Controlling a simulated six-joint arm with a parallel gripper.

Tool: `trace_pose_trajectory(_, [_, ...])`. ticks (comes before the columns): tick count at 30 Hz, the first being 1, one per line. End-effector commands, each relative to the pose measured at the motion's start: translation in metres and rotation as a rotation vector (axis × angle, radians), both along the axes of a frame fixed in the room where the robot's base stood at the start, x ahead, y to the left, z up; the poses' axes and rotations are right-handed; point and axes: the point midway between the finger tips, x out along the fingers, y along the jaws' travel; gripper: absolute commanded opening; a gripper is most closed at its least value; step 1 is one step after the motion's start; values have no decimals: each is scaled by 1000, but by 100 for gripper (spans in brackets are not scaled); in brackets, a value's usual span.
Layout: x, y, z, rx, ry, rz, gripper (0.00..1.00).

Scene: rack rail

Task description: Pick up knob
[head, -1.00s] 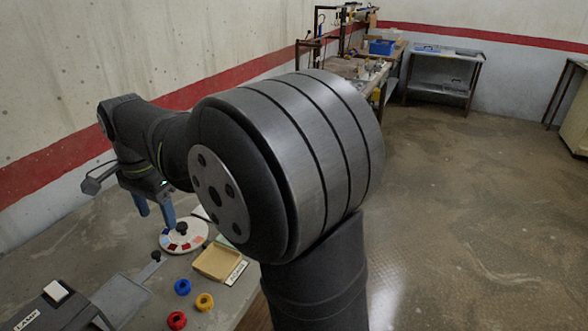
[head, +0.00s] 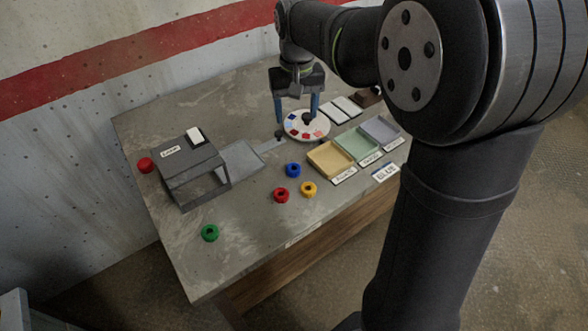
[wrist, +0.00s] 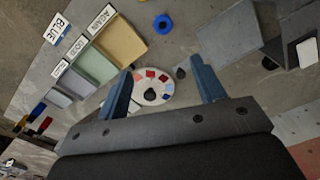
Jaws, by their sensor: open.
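A round white disc (head: 293,133) with red, blue and pale colour patches lies on the table, and a black knob (head: 307,119) stands at its middle. In the wrist view the knob (wrist: 150,95) shows near the middle of the disc (wrist: 166,78), between my fingers. My gripper (head: 297,118) is open and empty, its two blue fingers pointing down over the disc. The wrist view shows my gripper (wrist: 161,66) with its fingers spread either side of the disc. I cannot tell how high the fingertips are above it. A second small black knob (head: 279,134) stands beside the disc.
A grey box labelled LAMP (head: 190,165) with a flat plate (head: 240,160) stands left. Yellow (head: 325,160), green (head: 352,145) and grey (head: 380,130) trays lie right. Blue (head: 293,170), yellow (head: 308,189), red (head: 281,195) and green (head: 209,233) rings lie in front.

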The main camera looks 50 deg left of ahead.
Motion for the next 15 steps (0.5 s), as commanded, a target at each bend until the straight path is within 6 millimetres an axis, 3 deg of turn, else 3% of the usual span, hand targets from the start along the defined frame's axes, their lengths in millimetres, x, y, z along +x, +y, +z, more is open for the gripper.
trace_pose_trajectory(4, [1,-1,-7,-1,0,165,63])
trace_pose_trajectory(9, [1,-1,-15,-2,1,232,63])
trace_pose_trajectory(15, [0,-1,-52,-6,2,234,63])
